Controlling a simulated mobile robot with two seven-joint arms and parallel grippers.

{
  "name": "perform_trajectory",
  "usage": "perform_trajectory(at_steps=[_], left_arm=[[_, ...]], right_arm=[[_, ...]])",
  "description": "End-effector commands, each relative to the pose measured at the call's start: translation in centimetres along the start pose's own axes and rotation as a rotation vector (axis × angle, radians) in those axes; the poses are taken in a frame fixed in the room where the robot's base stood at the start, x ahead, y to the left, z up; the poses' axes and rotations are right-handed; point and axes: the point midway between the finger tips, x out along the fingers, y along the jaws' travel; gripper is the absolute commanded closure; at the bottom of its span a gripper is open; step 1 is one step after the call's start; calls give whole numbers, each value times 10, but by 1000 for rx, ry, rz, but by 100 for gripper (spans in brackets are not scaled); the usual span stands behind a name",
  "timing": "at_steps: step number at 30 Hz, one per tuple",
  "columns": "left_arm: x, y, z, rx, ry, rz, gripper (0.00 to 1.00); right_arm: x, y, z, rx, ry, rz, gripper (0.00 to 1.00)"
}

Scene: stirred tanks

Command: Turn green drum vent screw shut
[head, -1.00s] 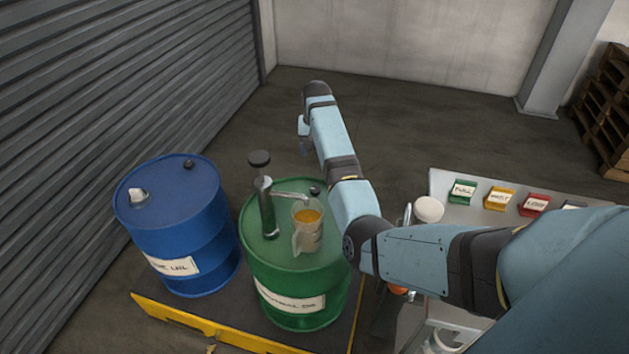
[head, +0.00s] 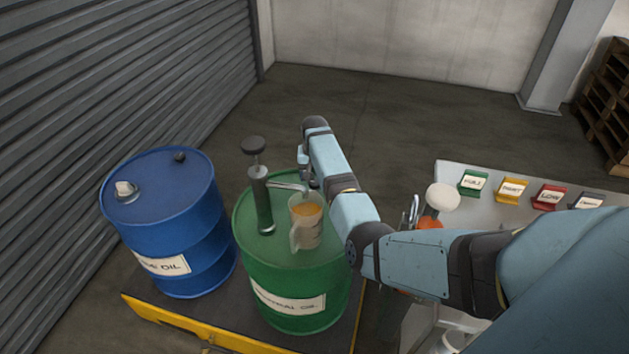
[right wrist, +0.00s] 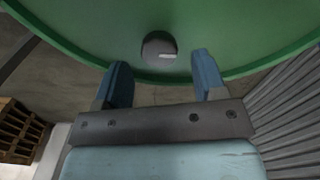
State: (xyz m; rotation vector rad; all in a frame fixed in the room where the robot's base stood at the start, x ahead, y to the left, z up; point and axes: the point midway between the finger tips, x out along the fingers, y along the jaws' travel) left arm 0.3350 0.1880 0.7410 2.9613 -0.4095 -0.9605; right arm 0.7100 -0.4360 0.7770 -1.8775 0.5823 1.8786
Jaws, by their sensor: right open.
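The green drum (head: 295,275) stands upright with a label on its side; its top also shows in the right wrist view (right wrist: 240,30). The vent screw is a small dark knob (head: 314,184) near the far edge of the drum top, partly hidden by my arm. In the right wrist view it is a round grey cap (right wrist: 158,46) with a pale mark. My right gripper (right wrist: 163,75) is open and empty, its two blue fingers pointing at the cap, which appears beyond the fingertips and roughly between them. In the head view this gripper (head: 304,163) is just beyond the screw. My left gripper is not in view.
A hand pump (head: 262,195) and a jug of amber liquid (head: 306,222) stand on the drum top, close to my right arm. A blue drum (head: 175,225) is at left on the yellow-edged platform (head: 165,318). A table (head: 450,180) with coloured labelled blocks is at right.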

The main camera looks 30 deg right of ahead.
Motion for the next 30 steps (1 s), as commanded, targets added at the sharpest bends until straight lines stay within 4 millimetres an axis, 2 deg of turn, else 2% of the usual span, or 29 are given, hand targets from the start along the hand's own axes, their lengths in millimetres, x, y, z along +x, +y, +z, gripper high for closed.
perform_trajectory(at_steps=[1,6,15,17,22,30], left_arm=[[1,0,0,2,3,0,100],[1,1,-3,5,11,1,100],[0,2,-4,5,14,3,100],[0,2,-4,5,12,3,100],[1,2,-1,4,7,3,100],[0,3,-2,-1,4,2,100]], right_arm=[[8,0,0,0,-1,0,35],[19,0,0,0,1,0,35],[21,0,0,0,1,0,35],[21,0,0,0,1,0,47],[21,0,0,0,1,0,85],[20,0,0,18,0,0,85]])
